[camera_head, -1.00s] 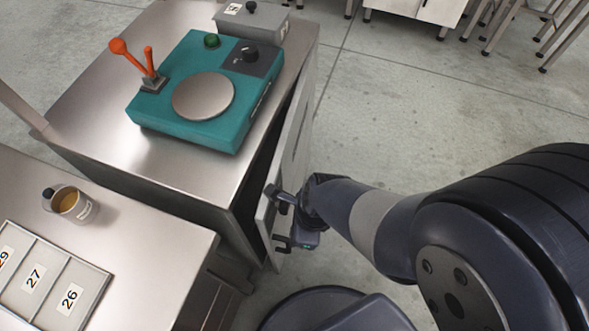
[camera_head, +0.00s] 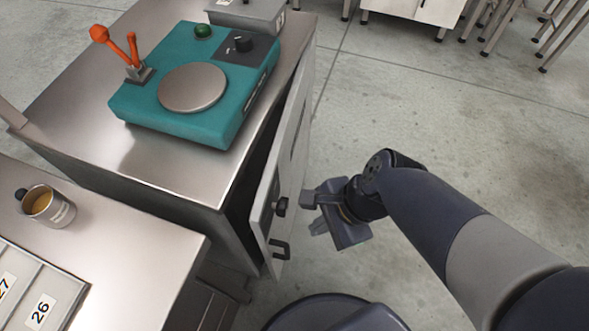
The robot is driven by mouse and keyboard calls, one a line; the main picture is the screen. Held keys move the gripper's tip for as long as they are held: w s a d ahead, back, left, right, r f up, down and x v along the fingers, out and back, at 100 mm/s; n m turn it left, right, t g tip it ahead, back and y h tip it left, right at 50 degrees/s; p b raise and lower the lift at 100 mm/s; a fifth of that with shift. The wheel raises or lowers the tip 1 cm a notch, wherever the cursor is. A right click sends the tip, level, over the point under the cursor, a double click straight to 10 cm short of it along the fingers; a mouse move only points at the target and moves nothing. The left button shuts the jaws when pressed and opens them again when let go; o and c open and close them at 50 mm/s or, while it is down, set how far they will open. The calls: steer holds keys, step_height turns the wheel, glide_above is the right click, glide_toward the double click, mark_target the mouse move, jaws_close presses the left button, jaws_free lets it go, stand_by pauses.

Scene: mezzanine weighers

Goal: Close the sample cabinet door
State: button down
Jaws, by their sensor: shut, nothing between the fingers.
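The sample cabinet (camera_head: 120,165) is a steel-topped cabinet at the left. Its door (camera_head: 291,157) is on the right side and stands partly open, with a dark gap between it and the cabinet body. The door carries a dark knob (camera_head: 281,206) and a dark handle (camera_head: 279,249) near its free edge. My gripper (camera_head: 306,212) is shut and empty, just to the right of the door's outer face near the knob and handle. I cannot tell whether a fingertip touches the door.
A teal weigher (camera_head: 195,90) with orange levers and a grey box (camera_head: 247,14) stand on the cabinet top. A nearer table (camera_head: 130,255) holds a cup (camera_head: 50,206) and a numbered tray (camera_head: 75,290). The floor (camera_head: 440,130) to the right is clear.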

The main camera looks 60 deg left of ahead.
step_height(320, 180, down, 2)
steer(key=w+n+b, duration=0.1)
steer(key=n+b, duration=0.2)
steer(key=n+g+y+b, duration=0.35)
steer(key=n+b, duration=0.45)
steer(key=b, duration=0.5)
glide_toward(270, 232)
steer(key=shift+t, duration=0.35)
steer(key=shift+s+r+x, duration=0.15)
steer(key=shift+s+x, duration=0.05)
steer(key=shift+x, duration=1.2)
steer(key=shift+s+r+x, duration=0.1)
steer(key=shift+s+x, duration=0.1)
steer(key=shift+x, duration=1.2)
